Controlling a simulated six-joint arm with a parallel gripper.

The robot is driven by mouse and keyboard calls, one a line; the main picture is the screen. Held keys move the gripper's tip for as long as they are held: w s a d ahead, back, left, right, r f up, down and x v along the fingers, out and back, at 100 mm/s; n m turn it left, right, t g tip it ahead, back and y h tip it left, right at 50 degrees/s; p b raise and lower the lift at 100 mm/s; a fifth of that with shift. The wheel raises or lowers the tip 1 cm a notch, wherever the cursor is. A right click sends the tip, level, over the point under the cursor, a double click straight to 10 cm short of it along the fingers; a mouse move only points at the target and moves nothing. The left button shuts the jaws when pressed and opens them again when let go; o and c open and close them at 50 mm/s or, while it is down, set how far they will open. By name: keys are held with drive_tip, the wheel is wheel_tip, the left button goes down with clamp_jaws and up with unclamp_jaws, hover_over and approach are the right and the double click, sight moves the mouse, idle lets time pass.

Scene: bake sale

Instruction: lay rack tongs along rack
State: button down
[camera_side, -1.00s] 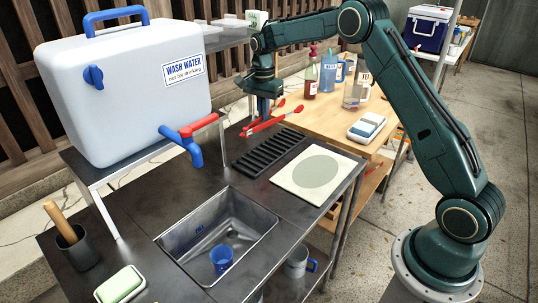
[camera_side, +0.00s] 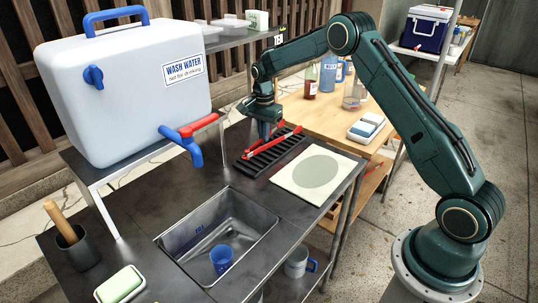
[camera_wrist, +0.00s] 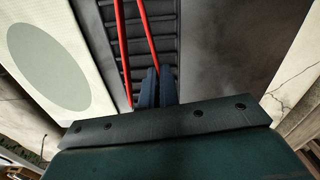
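The red rack tongs (camera_side: 272,143) lie at or just above the black slatted rack (camera_side: 248,166), and their two arms run roughly lengthwise along it. In the wrist view the tongs (camera_wrist: 149,38) show as two red arms spread in a narrow V over the rack's slats (camera_wrist: 136,58). My gripper (camera_side: 264,135) points down at the far part of the rack. Its blue fingers (camera_wrist: 160,84) are close together around one red arm of the tongs. Whether the tongs touch the slats is hard to tell.
A pale board with a grey-green circle (camera_side: 318,172) lies right beside the rack. The sink basin (camera_side: 256,222) is in front. The wash-water tank (camera_side: 125,90) with its blue tap (camera_side: 187,146) stands left. Bottles (camera_side: 311,82) stand on the wooden table behind.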

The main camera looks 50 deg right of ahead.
drive_tip(key=shift+f, duration=0.6)
idle(0.3)
drive_tip(key=c, duration=1.6)
unclamp_jaws()
drive_tip(key=shift+c, duration=0.2)
wheel_tip(320, 180, up, 13)
drive_tip(key=shift+r, duration=0.2)
